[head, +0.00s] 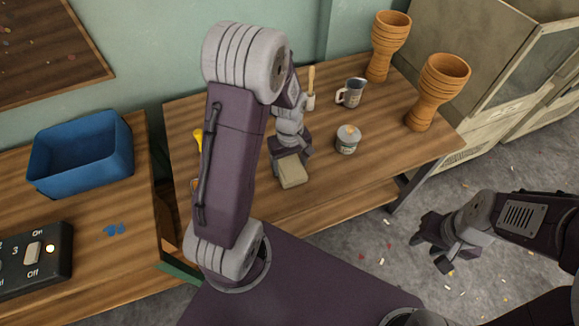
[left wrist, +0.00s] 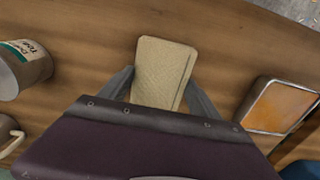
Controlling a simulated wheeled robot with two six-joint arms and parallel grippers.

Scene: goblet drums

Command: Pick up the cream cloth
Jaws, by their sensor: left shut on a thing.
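The cream cloth (head: 293,172) is a small folded rectangle at the front of the wooden table, under my left gripper (head: 289,153). In the left wrist view the cloth (left wrist: 163,66) lies between the two fingers of my left gripper (left wrist: 163,82), which is shut on it. The cloth appears at or just above the table top; I cannot tell whether it touches. My right gripper (head: 430,252) hangs over the floor to the right of the table, with its fingers apart and empty.
A labelled tin (head: 348,140), a mug (head: 351,92) and two goblet drums (head: 390,45) (head: 438,92) stand on the table. A container with orange contents (left wrist: 283,106) is right of the cloth in the wrist view. A blue bin (head: 80,152) and switch box (head: 35,262) are left.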

